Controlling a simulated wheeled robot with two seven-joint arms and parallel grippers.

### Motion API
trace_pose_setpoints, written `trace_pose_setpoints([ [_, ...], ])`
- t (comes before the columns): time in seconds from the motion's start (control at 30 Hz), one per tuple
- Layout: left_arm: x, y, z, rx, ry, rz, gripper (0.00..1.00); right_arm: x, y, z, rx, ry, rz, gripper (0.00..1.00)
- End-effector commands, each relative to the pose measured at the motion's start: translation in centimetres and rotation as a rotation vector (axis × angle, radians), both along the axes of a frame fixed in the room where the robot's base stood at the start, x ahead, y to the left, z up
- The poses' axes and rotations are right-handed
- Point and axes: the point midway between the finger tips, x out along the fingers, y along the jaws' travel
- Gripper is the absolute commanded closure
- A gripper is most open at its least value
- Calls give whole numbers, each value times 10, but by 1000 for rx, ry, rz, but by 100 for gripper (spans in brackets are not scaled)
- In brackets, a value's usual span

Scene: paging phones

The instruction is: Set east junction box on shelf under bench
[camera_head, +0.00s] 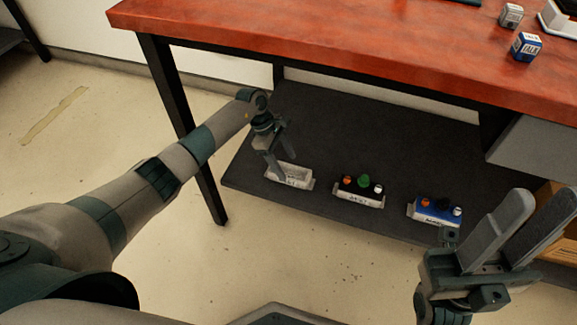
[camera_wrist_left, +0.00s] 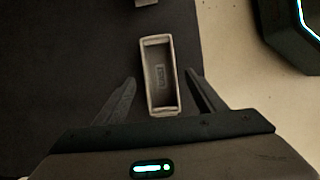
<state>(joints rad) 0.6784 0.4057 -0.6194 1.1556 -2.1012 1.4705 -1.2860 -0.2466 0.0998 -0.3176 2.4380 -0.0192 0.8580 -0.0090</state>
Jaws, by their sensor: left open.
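On the dark shelf (camera_head: 330,130) under the bench, a pale grey open-topped box (camera_head: 290,173) sits at the left of a row. Its label is too small to read in the head view. In the left wrist view this box (camera_wrist_left: 176,103) looks hollow, with faint lettering on its floor. I cannot tell which thing is the east junction box. My left gripper (camera_head: 281,158) is open just over the grey box's back-left end, and its fingers (camera_wrist_left: 160,85) are spread with the box between and ahead. My right gripper (camera_head: 545,198) is open and empty at the lower right.
Right of it on the shelf are a black unit (camera_head: 362,189) with orange, green and white knobs, and a blue unit (camera_head: 433,209). On the red bench top (camera_head: 330,40) are a blue box (camera_head: 526,47) and a grey box (camera_head: 510,15). A bench leg (camera_head: 183,120) stands beside my left arm.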

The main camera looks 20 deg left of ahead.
Motion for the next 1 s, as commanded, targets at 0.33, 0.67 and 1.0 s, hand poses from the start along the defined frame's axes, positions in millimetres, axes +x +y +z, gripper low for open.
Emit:
trace_pose_setpoints([
  [0.33, 0, 12, 28, 0, 1, 0, 36, 4, 1, -9, -12, 49, -7, 69],
  [0.67, 0, 12, 27, 0, 1, 0, 36, 2, 0, -9, -10, 50, -6, 69],
  [1.0, -7, -5, 27, -47, 12, 7, 36, 2, 0, -5, -10, 36, -5, 69],
])
